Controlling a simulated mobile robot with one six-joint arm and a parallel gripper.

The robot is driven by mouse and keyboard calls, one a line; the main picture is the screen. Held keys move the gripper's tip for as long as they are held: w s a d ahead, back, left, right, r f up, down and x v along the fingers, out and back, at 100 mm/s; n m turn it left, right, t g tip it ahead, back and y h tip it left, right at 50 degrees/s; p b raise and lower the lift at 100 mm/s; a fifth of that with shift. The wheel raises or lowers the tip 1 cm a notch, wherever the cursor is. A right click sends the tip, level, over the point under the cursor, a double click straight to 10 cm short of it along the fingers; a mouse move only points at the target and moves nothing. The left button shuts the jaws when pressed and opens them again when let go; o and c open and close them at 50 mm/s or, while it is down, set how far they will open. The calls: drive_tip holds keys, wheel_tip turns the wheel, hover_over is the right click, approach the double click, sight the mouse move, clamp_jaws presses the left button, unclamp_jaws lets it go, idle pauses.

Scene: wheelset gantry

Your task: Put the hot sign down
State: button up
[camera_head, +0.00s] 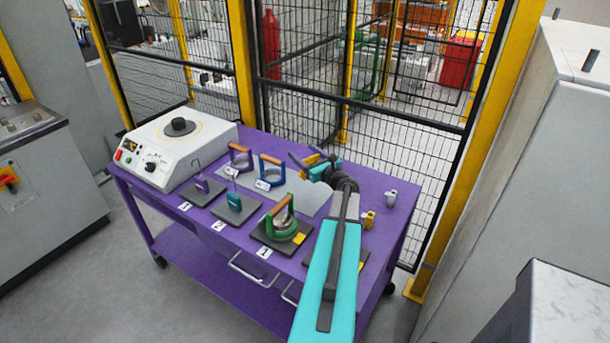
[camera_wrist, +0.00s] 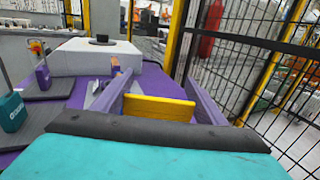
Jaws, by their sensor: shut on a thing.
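The hot sign looks like the yellow plate (camera_wrist: 158,108) between the two fingers of my gripper (camera_wrist: 160,92) in the wrist view. Its face and any lettering cannot be read. In the head view a small yellow patch of the sign (camera_head: 311,160) shows at my gripper (camera_head: 314,163), over the back part of the purple cart (camera_head: 399,222). The gripper is shut on the sign. The sign appears to be held above the cart top; the gap under it cannot be judged.
A white heater box (camera_head: 177,150) with a dark knob stands at the cart's left. Dark pads bear a purple block (camera_head: 202,186), a teal block (camera_head: 235,202) and a green ring holder (camera_head: 284,229). Purple (camera_head: 240,157) and blue (camera_head: 271,171) ring holders stand behind. Mesh fencing (camera_head: 400,145) rises behind the cart.

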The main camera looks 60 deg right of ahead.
drive_tip(key=shift+f+p, duration=0.5)
drive_tip(key=shift+f, duration=1.7)
drive_tip(key=shift+f+p, duration=0.65)
drive_tip(key=shift+f, duration=1.2)
drive_tip(key=shift+f, duration=0.15)
drive_tip(key=o, duration=1.1)
drive_tip(key=shift+c, duration=0.2)
drive_tip(key=shift+r, duration=0.2)
drive_tip(key=shift+s+a+f+b, duration=0.1)
drive_tip(key=shift+s+a+b, duration=0.25)
drive_tip(key=shift+s, duration=0.3)
drive_tip(key=shift+b+v, duration=1.65)
drive_tip(key=shift+v, duration=3.6)
